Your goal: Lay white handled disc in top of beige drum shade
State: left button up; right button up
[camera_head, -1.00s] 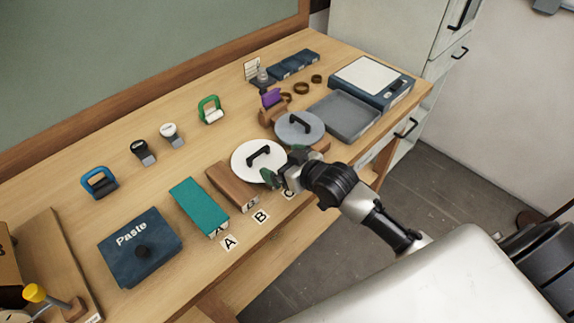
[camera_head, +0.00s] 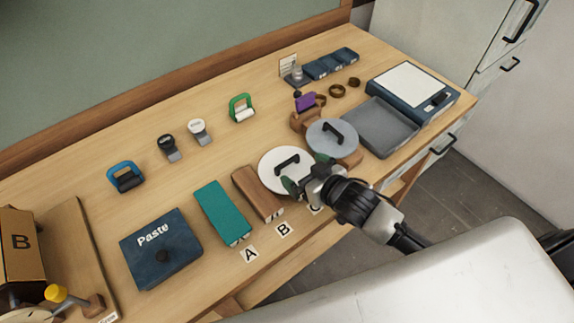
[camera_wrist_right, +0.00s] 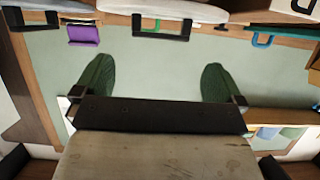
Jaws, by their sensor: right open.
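The white disc (camera_head: 284,171) with a black handle (camera_head: 288,163) lies toward the front of the bench, beside the brown block. My right gripper (camera_head: 304,178) is at its front right edge in the head view, open and empty. In the right wrist view, the green finger pads (camera_wrist_right: 158,86) are spread wide with nothing between them. The white disc (camera_wrist_right: 190,10) and its black handle show beyond them at the top. The gripper hides part of the disc's edge in the head view. I cannot make out a beige drum shade. My left gripper is not in view.
A grey handled disc (camera_head: 332,137) stands just behind right, near a grey tray (camera_head: 382,127) and a scale (camera_head: 412,90). A brown block (camera_head: 258,194), a teal block (camera_head: 222,212) and a Paste box (camera_head: 160,248) lie left. A cardboard box (camera_head: 20,250) stands far left.

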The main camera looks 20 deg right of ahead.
aim_at(287, 162)
jog(key=shift+x, duration=0.85)
jog(key=p+x, duration=0.1)
jog(key=x, duration=0.3)
jog(key=shift+s+f+p, duration=0.15)
jog(key=shift+f+p, duration=0.05)
jog(key=shift+p, duration=0.1)
jog(key=shift+w+a+f, duration=0.1)
jog(key=shift+w+f, duration=0.05)
jog(key=shift+w, duration=0.05)
jog(key=shift+c, duration=0.5)
jog(key=c, duration=0.9)
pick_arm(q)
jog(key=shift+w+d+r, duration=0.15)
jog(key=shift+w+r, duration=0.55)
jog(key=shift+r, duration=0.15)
